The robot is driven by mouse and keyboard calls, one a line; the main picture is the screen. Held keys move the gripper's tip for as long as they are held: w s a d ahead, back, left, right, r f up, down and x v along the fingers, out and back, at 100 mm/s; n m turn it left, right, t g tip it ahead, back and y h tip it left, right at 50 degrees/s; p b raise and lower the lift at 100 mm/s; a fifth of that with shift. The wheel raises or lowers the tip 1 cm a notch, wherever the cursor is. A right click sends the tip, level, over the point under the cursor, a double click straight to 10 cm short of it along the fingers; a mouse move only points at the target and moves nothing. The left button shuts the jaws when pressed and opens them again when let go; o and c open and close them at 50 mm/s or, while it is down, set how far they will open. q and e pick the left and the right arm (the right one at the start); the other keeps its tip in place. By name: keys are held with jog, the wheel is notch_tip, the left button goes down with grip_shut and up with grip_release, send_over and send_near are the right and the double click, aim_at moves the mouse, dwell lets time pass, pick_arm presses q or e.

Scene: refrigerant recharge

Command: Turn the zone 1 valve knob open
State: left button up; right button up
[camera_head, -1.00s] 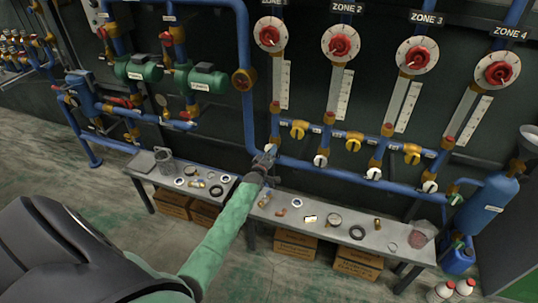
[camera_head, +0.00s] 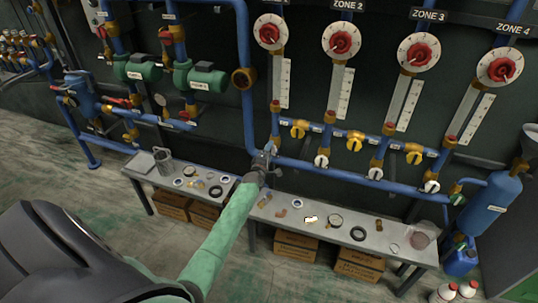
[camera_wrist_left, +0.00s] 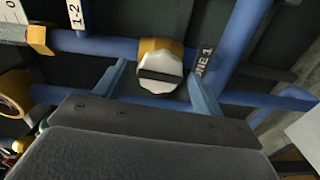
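The zone 1 valve knob (camera_wrist_left: 160,68) is white with a dark bar across its face, and sits on a brass fitting in the left wrist view. The bar lies nearly level in that view. A zone 1 label (camera_wrist_left: 205,64) is beside it, partly cut off by a finger. My left gripper (camera_wrist_left: 157,75) is open, with one finger on each side of the knob and visible gaps to it. In the head view my left gripper (camera_head: 264,158) is at the lower end of the zone 1 pipe and largely hides the knob. My right gripper is not in view.
Similar white knobs (camera_head: 321,161) line the blue pipe to the right. Yellow valves (camera_head: 299,128) and red dials (camera_head: 269,32) are above. A grey bench (camera_head: 345,232) with small parts stands below. A blue cylinder (camera_head: 487,205) stands at the right.

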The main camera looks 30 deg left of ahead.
pick_arm(q)
jog(key=p+v, duration=0.2)
jog(key=v, duration=0.5)
jog(key=shift+p, duration=0.35)
dwell(0.5)
